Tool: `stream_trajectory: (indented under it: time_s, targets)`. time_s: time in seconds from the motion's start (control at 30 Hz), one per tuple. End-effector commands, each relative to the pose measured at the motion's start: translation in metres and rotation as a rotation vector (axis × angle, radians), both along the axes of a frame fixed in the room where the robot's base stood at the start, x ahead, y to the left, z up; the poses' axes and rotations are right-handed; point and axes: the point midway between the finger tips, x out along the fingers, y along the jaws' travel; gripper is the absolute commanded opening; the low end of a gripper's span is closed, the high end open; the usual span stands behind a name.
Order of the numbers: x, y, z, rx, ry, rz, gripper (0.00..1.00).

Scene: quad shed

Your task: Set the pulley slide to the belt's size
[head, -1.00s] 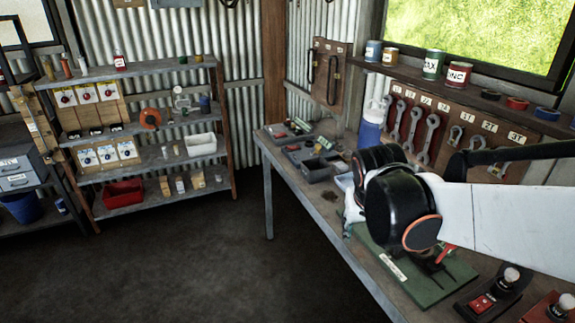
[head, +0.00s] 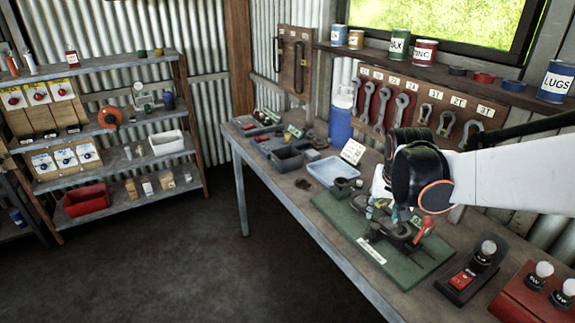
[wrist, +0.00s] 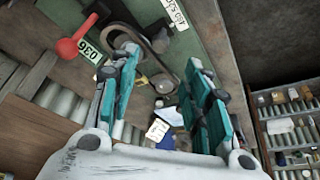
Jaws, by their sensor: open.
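A green board (head: 345,228) lies on the bench with a dark metal pulley slide (head: 398,234) and a red-knobbed lever (head: 425,224) on it. My gripper (head: 385,210) is over the board, pointing down, and hides part of the slide. Beyond the fingers are a dark belt-like loop (wrist: 140,38), a round grey pulley (wrist: 163,83), the red knob (wrist: 67,48) and a numbered label (wrist: 90,50). I cannot tell whether the fingers touch anything.
A switch box (head: 468,275) and a red box (head: 535,295) stand right of the board. A blue tray (head: 325,170), a small card (head: 353,152) and a blue jug (head: 341,125) are behind it. Dark belts hang on a wooden panel (head: 294,58). The floor at left is clear.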

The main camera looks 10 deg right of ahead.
Motion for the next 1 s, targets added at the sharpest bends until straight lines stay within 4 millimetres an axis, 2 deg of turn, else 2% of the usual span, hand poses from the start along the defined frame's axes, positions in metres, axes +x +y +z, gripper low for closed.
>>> stream_trajectory:
  time_s: [0.03, 0.2, 0.5, 0.7, 0.97, 1.0]
  targets:
    - [0.006, -0.003, -0.013, 0.0, 0.0, -0.001, 0.44]
    - [0.017, -0.008, -0.045, 0.0, 0.0, 0.0, 0.44]
    - [0.032, -0.015, -0.087, 0.0, 0.0, 0.001, 0.44]
    - [0.036, -0.017, -0.097, 0.0, 0.0, 0.001, 0.44]
    - [0.036, -0.017, -0.097, 0.0, 0.0, 0.001, 0.44]
    - [0.036, -0.017, -0.097, 0.0, 0.0, 0.001, 0.39]
